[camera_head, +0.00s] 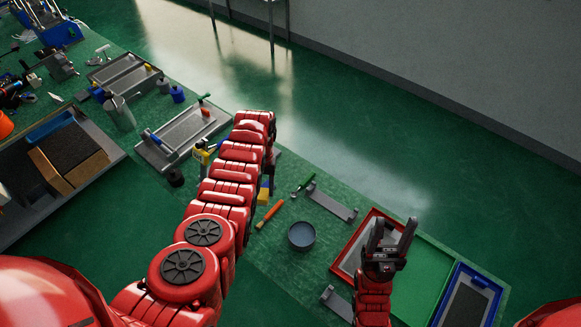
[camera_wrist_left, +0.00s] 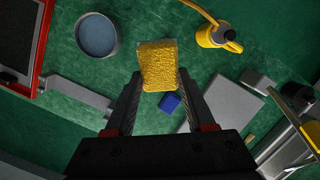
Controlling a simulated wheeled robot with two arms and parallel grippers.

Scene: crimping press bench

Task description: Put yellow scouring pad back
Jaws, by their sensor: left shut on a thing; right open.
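The yellow scouring pad (camera_wrist_left: 158,65) is a rough-surfaced block at the middle of the left wrist view. My left gripper (camera_wrist_left: 158,85) is shut on its lower end, with one dark finger on each side. In the head view my red arm hides most of this gripper; a small yellow piece (camera_head: 263,196) beside the forearm looks like the pad. I cannot tell how high it is above the green surface. My right gripper (camera_head: 392,238) is open and empty above the red-rimmed tray (camera_head: 345,256).
A round blue-grey dish (camera_head: 301,235) and an orange-handled brush (camera_head: 269,214) lie near the pad. A grey bracket (camera_head: 332,204) lies beyond. A blue-rimmed tray (camera_head: 497,289) is at right. A blue block (camera_wrist_left: 170,103) and yellow-topped bottle (camera_wrist_left: 217,37) show in the left wrist view.

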